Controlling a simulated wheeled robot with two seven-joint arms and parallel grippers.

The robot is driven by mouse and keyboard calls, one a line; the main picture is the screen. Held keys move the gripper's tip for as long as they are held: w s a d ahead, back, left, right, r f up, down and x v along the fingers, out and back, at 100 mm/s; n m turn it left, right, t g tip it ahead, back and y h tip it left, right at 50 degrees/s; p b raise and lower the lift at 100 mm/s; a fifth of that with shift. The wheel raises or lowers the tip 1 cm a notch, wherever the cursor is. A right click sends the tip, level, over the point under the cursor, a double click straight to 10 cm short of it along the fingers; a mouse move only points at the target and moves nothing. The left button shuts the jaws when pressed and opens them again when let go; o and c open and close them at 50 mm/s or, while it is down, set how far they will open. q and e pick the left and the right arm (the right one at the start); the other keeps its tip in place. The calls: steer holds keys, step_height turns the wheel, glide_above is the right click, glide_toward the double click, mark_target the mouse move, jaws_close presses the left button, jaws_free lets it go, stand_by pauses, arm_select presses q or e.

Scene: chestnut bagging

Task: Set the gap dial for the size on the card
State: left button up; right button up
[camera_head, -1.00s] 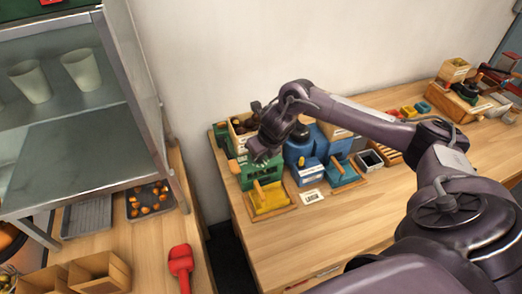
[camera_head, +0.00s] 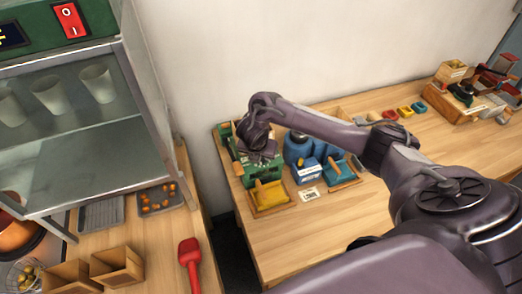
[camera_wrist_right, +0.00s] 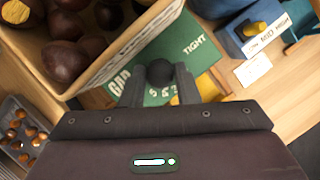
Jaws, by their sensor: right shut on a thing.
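The green machine (camera_head: 262,170) stands at the back left of the right-hand table. Its green panel (camera_wrist_right: 198,42) shows the words GAP and TIGHT in the wrist view; other lettering is partly hidden. The black round dial knob (camera_wrist_right: 160,71) sits on that panel. My right gripper (camera_wrist_right: 158,84) has its two fingers on either side of the knob, shut on it. In the head view the right gripper (camera_head: 258,148) is over the green machine and hides the knob. The white card (camera_head: 309,194) lies on the table; its print is too small to read surely.
A wooden crate of chestnuts (camera_wrist_right: 112,62) is close beside the gripper. A blue machine (camera_head: 303,150) with a label reading MID (camera_wrist_right: 268,34) stands to the right. A yellow tray (camera_head: 268,195) is in front of the green machine. The table's front middle is clear.

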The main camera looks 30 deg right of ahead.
steer(key=shift+w+m, duration=0.1)
steer(key=shift+m, duration=0.6)
steer(key=shift+m+g+h, duration=0.3)
steer(key=o, duration=0.7)
